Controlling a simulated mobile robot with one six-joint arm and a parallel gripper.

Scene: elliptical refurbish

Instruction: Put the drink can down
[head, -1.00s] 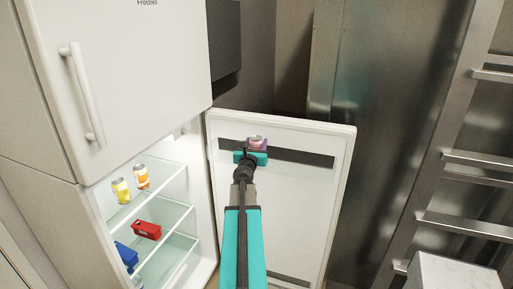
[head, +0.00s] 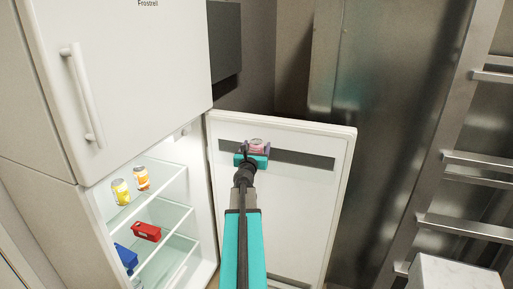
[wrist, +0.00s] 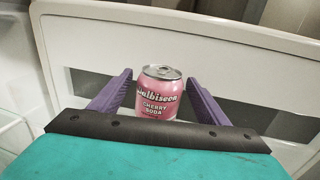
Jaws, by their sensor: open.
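A pink cherry soda can (wrist: 160,94) stands upright between the two purple fingers of my gripper (wrist: 158,97) in the wrist view. The fingers are open, with a gap on each side of the can. In the head view the can (head: 257,144) shows just beyond my gripper (head: 254,154), in front of the dark strip on the open fridge door (head: 240,190). The can's base is hidden behind my gripper's body, so what it rests on cannot be told.
The fridge stands open at left. A yellow can (head: 120,191) and an orange can (head: 141,178) stand on its upper shelf. A red container (head: 146,231) and a blue one (head: 126,257) are lower. A metal rack (head: 475,160) is at right.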

